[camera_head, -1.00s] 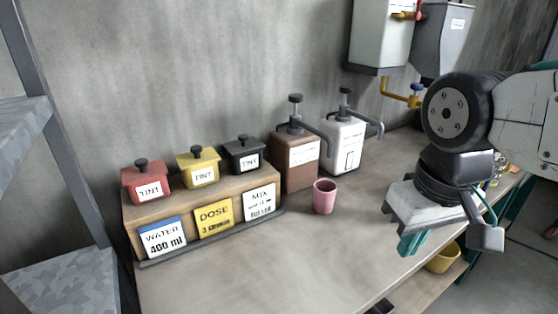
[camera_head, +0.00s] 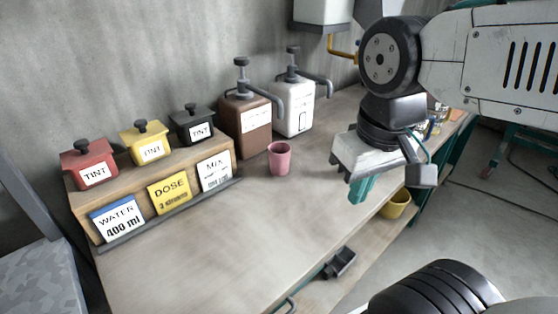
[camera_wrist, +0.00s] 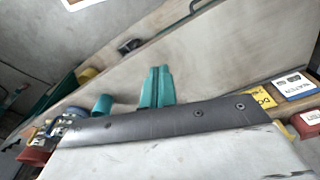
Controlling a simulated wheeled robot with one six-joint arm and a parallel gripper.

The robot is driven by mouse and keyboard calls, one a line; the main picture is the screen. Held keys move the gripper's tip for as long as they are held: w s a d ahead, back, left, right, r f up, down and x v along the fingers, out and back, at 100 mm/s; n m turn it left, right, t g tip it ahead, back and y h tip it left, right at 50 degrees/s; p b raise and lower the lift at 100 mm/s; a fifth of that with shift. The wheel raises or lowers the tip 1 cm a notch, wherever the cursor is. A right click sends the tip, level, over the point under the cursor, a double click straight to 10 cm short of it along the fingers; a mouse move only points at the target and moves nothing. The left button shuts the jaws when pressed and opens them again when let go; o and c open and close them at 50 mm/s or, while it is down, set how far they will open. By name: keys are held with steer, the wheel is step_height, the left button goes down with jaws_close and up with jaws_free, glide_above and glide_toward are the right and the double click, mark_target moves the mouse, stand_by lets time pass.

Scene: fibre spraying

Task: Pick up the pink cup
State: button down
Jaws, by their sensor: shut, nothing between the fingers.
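The pink cup (camera_head: 279,159) stands upright on the workbench (camera_head: 250,235), in front of the brown and white pump dispensers. My gripper (camera_head: 361,190) is to the right of the cup and apart from it, above the bench's front side, with its teal fingers pointing down. In the wrist view the teal fingers (camera_wrist: 156,88) are together and empty. I cannot make out the pink cup in the wrist view.
A brown pump dispenser (camera_head: 246,125) and a white one (camera_head: 292,105) stand behind the cup. A wooden stand (camera_head: 84,208) with red, yellow and black tint boxes is at left. A yellow bucket (camera_head: 396,205) sits below the bench at right. The bench's front middle is clear.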

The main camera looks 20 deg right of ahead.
steer(key=c, duration=1.6)
jaws_free()
steer(key=shift+a, duration=0.1)
steer(key=o, duration=1.1)
steer(key=shift+w+a+f+n+g+h, duration=0.15)
steer(key=shift+w+a+f+n+g, duration=0.25)
steer(key=shift+w+f+g, duration=0.15)
steer(key=shift+w+a+f+n+g+h, duration=0.15)
steer(key=shift+w+a+f+n+g, duration=0.25)
steer(key=shift+w+f, duration=0.2)
steer(key=n+t+h, duration=0.3)
steer(key=n+h, duration=0.9)
steer(key=n, duration=0.5)
glide_toward(280, 161)
steer(key=d+r, duration=0.2)
steer(key=d, duration=0.1)
step_height(280, 161, up, 2)
steer(key=w+n+t, duration=0.2)
steer(key=w+n, duration=0.1)
steer(key=f, duration=0.7)
steer(key=shift+s+d+f, duration=0.15)
steer(key=shift+s+d, duration=0.05)
steer(key=shift+s, duration=0.05)
steer(key=shift+w+d+f, duration=0.1)
steer(key=shift+d+f, duration=0.15)
steer(key=shift+f, duration=0.05)
steer(key=shift+x, duration=3.5)
